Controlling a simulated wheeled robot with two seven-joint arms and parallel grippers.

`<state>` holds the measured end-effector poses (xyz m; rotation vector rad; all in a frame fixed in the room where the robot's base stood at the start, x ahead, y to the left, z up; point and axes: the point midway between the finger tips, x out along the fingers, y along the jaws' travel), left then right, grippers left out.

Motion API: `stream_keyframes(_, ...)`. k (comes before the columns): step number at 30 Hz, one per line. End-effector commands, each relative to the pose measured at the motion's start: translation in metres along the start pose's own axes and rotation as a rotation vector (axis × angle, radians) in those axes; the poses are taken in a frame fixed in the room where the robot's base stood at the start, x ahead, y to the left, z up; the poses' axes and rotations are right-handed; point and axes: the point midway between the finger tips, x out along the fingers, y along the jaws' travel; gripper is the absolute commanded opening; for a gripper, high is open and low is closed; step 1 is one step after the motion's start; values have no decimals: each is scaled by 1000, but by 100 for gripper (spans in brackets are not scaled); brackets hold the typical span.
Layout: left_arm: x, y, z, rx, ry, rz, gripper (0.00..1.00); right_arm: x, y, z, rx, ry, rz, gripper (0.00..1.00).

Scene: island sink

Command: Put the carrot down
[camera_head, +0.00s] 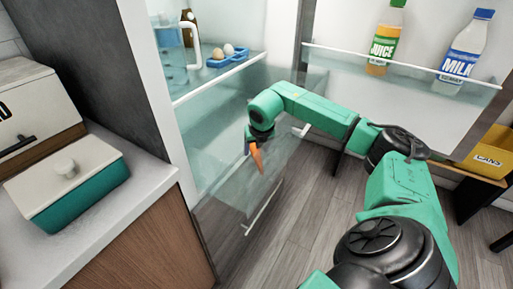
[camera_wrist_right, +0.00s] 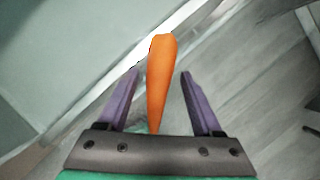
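The orange carrot (camera_head: 257,158) shows just below my right gripper (camera_head: 250,137) in the head view, pointing downward in front of the fridge's glass drawers. In the right wrist view the carrot (camera_wrist_right: 161,75) lies lengthwise between the two purple fingers of my right gripper (camera_wrist_right: 160,72). A gap shows on each side of it, so the fingers are apart and do not visibly touch it. I cannot tell what supports the carrot. My left gripper is not in view.
The open fridge has a shelf (camera_head: 215,78) with a blue egg tray (camera_head: 236,58). Its door rack holds a juice bottle (camera_head: 386,40) and a milk bottle (camera_head: 466,52). A teal box (camera_head: 82,197) stands on the left counter. A yellow cans box (camera_head: 490,155) is at right.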

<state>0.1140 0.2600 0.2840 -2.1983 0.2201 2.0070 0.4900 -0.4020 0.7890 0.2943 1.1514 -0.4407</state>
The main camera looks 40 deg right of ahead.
Motion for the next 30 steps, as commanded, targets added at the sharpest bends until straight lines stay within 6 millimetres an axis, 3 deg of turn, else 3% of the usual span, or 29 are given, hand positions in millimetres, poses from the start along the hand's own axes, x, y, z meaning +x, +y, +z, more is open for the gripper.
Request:
stream_keyframes(4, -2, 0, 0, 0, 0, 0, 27, -4, 0, 1, 0, -1, 0, 67)
stream_keyframes(7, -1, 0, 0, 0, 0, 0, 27, -19, 0, 2, -1, -4, 2, 67)
stream_keyframes(18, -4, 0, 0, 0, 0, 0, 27, -111, 0, 2, 0, -3, 1, 67)
stream_keyframes(22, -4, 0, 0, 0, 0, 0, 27, -121, 0, 1, 0, -1, 0, 67)
stream_keyframes(30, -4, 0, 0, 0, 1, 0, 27, -122, 0, 1, 0, 0, 0, 67)
